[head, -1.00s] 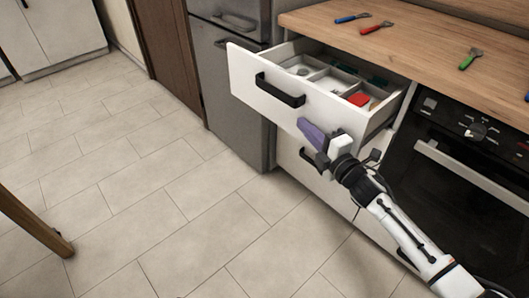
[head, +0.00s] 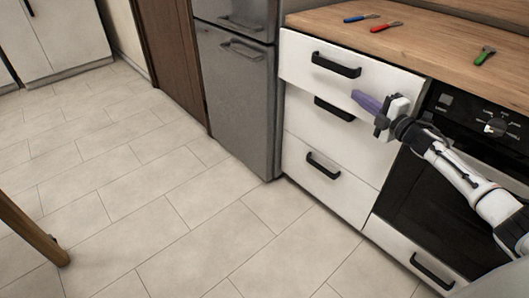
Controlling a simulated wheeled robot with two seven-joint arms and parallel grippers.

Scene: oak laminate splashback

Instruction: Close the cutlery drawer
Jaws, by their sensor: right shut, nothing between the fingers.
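The cutlery drawer (head: 315,81) is the white top drawer with a black bar handle (head: 336,65), under the wooden worktop. Its front looks flush, or nearly so, with the cabinet, and its inside is hidden. My right gripper (head: 366,101) is shut and empty, with purple fingers pointing left. It is in front of the right lower part of the drawer front. I cannot tell whether it touches the front. My left gripper is not in view.
Two lower drawers (head: 335,145) are shut. A black oven (head: 425,195) stands to the right and a grey fridge (head: 238,110) to the left. Blue (head: 361,18), red (head: 386,26) and green (head: 484,56) utensils lie on the worktop (head: 425,40).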

